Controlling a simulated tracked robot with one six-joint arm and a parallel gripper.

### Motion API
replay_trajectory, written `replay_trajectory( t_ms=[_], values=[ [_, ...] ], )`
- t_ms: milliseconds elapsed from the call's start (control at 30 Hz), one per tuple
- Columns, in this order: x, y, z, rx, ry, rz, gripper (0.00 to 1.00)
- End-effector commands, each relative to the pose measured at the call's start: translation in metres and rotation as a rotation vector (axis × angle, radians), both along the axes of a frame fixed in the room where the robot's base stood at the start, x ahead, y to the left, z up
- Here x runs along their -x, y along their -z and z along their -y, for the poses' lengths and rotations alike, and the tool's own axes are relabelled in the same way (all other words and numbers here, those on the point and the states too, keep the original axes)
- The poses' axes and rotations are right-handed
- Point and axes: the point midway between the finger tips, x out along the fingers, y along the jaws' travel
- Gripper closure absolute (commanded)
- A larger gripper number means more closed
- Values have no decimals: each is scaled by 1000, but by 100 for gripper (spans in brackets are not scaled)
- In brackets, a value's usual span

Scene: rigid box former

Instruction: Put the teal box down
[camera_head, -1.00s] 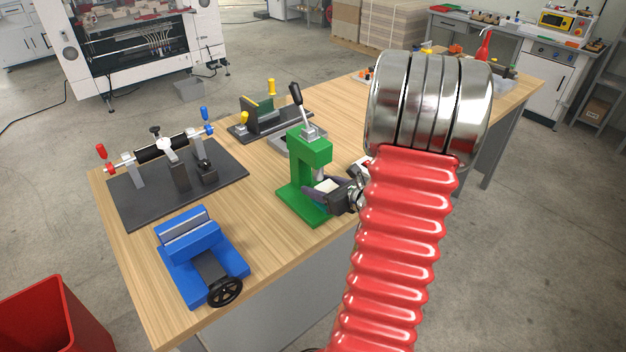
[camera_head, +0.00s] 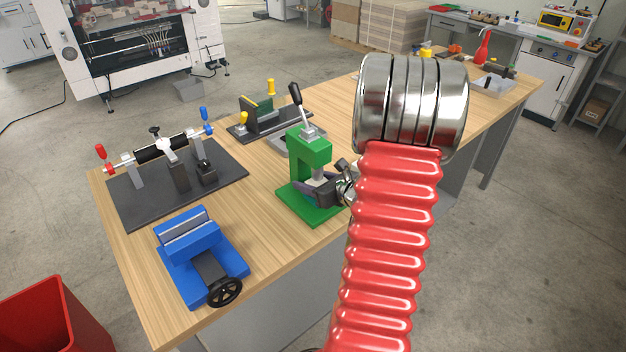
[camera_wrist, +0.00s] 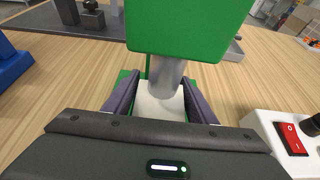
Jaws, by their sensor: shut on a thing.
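My gripper (camera_head: 312,189) is at the base of the green press (camera_head: 307,154), its fingers around a pale, whitish box (camera_wrist: 158,106) that shows between the two dark fingers in the wrist view. The box is directly below the press's grey ram (camera_wrist: 165,76), which hides part of its top. I see no teal on the visible part; its sides are hidden by the fingers. In the head view the gripper and ram hide the box. I cannot tell whether the box touches the press base or the ram.
A blue vice (camera_head: 190,238) stands front left of the press. A dark plate with a roller fixture (camera_head: 215,180) lies behind it. A white switch box (camera_wrist: 292,140) is close to my gripper's right in the wrist view. A red bin (camera_head: 50,315) stands on the floor.

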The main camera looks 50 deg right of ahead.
Motion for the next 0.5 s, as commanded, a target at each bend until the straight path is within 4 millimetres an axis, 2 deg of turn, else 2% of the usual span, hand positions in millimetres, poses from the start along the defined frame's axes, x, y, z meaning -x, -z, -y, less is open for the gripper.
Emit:
replay_trajectory(
  t_ms=[67,100,333,500],
  values=[
    [0,2,0,-1,0,0,74],
    [0,2,0,0,0,0,46],
    [0,1,0,0,0,0,30],
    [0,1,0,0,0,0,30]
  ],
)
